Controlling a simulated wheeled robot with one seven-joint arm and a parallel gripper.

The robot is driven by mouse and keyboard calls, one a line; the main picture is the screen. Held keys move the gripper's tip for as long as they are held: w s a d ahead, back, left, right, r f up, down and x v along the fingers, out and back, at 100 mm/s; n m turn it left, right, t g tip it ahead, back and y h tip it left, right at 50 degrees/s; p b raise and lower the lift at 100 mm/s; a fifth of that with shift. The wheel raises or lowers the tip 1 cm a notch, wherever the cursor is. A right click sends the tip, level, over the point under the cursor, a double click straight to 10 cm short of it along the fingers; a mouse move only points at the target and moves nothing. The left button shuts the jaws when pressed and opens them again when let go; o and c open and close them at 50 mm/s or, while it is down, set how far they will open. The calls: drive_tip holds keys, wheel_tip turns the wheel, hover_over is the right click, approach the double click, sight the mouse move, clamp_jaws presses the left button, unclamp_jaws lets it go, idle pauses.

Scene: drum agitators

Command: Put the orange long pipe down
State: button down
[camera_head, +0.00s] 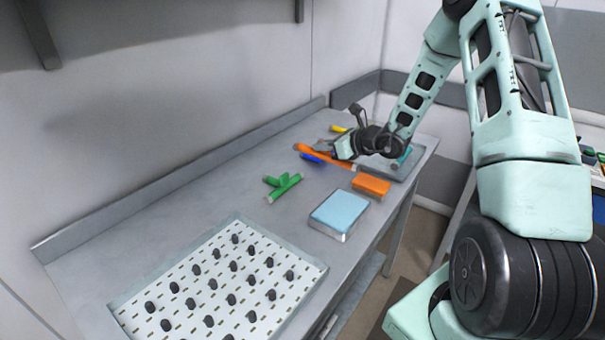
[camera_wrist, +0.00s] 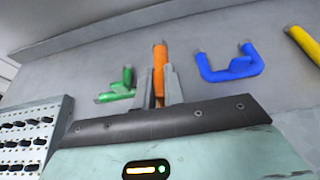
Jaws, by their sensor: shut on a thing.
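The orange long pipe (camera_head: 312,153) is at the far part of the grey table in the head view, beside my gripper (camera_head: 340,148). In the wrist view the orange pipe (camera_wrist: 159,62) stands between the two fingers of my gripper (camera_wrist: 159,85), which is shut on it. The pipe points away from the wrist. I cannot tell whether the pipe touches the table or hangs just above it.
A green branched pipe (camera_head: 284,186), a blue pipe (camera_wrist: 230,68) and a yellow pipe (camera_wrist: 303,46) lie nearby. A light blue box (camera_head: 338,212), an orange box (camera_head: 371,186) and a white pegboard (camera_head: 215,285) are on the table (camera_head: 180,215). The table's left middle is clear.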

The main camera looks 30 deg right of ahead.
drive_tip(key=shift+f+p, duration=0.7)
drive_tip(key=shift+f, duration=3.25)
drive_tip(key=shift+f, duration=0.1)
drive_tip(key=c, duration=1.5)
unclamp_jaws()
